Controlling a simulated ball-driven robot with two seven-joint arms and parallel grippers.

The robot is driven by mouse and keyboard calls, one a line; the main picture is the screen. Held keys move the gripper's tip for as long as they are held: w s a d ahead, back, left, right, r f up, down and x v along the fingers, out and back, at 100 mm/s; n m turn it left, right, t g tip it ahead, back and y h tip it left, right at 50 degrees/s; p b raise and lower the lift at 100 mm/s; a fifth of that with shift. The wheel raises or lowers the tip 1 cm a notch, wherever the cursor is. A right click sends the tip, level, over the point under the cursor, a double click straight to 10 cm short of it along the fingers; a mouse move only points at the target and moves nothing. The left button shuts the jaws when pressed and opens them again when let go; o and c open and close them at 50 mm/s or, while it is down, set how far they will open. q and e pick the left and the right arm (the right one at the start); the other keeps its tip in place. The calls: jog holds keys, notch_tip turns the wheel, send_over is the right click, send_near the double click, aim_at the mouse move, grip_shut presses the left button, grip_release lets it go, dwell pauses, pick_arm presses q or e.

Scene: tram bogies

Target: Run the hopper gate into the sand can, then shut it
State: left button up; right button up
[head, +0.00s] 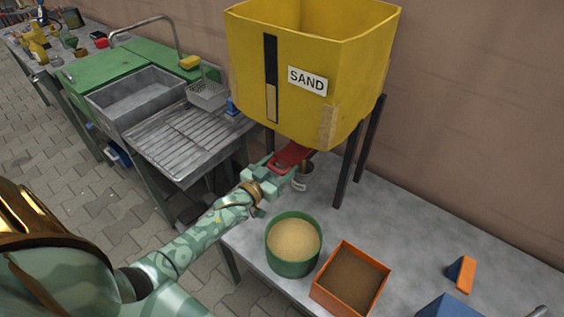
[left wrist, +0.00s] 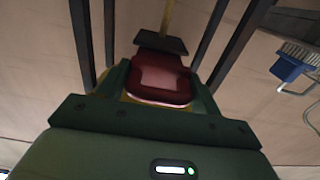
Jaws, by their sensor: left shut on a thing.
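The yellow hopper (head: 300,85) marked SAND stands on dark legs. My left gripper (head: 275,172) is under it, shut on the red gate (head: 293,154); the left wrist view shows the red gate (left wrist: 160,80) between the fingers of that left gripper (left wrist: 158,88). A small can (head: 303,177) stands beneath the hopper, partly hidden by the gripper and gate; its fill level is not visible. In the left wrist view a thin yellow strip (left wrist: 168,16) runs from a dark plate (left wrist: 160,42); it may be falling sand. My right gripper is out of view.
A green tub of sand (head: 293,268) and an orange box (head: 352,252) with brown contents stand at the bench's front. A blue-and-orange item (head: 462,270) and a blue block (head: 447,307) are to the right. A sink (head: 140,98) is to the left.

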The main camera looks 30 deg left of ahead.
pick_arm(q)
jog(key=shift+s, duration=0.45)
jog(key=o, duration=1.1)
jog(key=shift+w+d, duration=0.1)
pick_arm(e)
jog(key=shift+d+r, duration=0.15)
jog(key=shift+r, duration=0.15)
pick_arm(q)
jog(key=shift+s+a+p, duration=0.2)
jog(key=shift+s+p, duration=0.35)
jog(key=shift+s, duration=2.2)
jog(key=shift+s+a+p, duration=0.25)
jog(key=shift+s+p, duration=0.25)
jog(key=shift+s, duration=2.2)
jog(key=shift+s+a+p, duration=0.2)
jog(key=shift+s+p, duration=0.35)
jog(key=shift+s, duration=2.2)
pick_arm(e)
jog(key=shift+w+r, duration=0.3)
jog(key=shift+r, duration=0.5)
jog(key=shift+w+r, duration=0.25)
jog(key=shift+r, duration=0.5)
